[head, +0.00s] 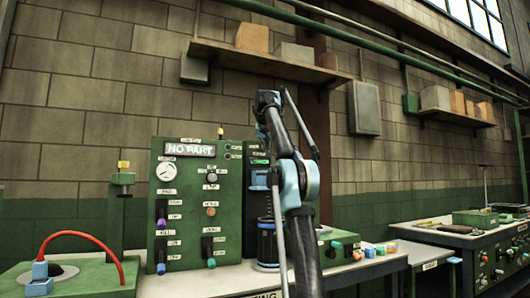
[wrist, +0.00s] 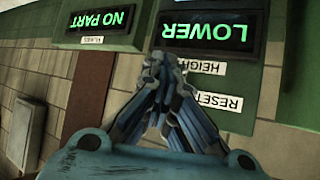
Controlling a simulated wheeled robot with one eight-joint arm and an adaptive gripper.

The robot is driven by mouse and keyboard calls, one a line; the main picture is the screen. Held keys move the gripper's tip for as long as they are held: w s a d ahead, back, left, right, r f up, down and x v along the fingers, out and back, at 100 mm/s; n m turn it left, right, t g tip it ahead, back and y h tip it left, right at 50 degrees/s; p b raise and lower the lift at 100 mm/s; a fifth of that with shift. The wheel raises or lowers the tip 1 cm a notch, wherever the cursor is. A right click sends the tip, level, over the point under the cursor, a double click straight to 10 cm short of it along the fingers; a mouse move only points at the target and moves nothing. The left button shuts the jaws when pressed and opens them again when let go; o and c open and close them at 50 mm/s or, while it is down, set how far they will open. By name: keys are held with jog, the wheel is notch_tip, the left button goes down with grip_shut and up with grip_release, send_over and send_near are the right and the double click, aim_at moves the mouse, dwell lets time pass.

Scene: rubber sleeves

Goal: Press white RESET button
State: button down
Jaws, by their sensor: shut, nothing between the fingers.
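A white RESET label (wrist: 217,102) shows on the green machine face in the wrist view, right of my fingers. I cannot make out the white button itself; my gripper may hide it. My gripper (wrist: 162,62) is shut and empty, its fingertips together just in front of the lower edge of the lit LOWER display (wrist: 212,30). I cannot tell whether they touch the face.
A HEIGHT label (wrist: 203,67) lies between the LOWER display and the RESET label. A NO PART display (wrist: 103,20) is at the upper left. In the head view, a green control panel (head: 229,190) with knobs stands left of my arm. A wall shelf (head: 265,63) hangs above.

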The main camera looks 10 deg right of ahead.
jog(key=shift+s, duration=0.15)
jog(key=shift+s+d, duration=0.25)
jog(key=shift+s, duration=0.3)
jog(key=shift+s, duration=0.1)
jog(key=shift+s+d, duration=0.25)
jog(key=shift+s, duration=0.5)
jog(key=shift+s+d, duration=0.25)
jog(key=shift+s, duration=0.55)
jog(key=shift+s+d, duration=0.25)
jog(key=shift+s, duration=0.5)
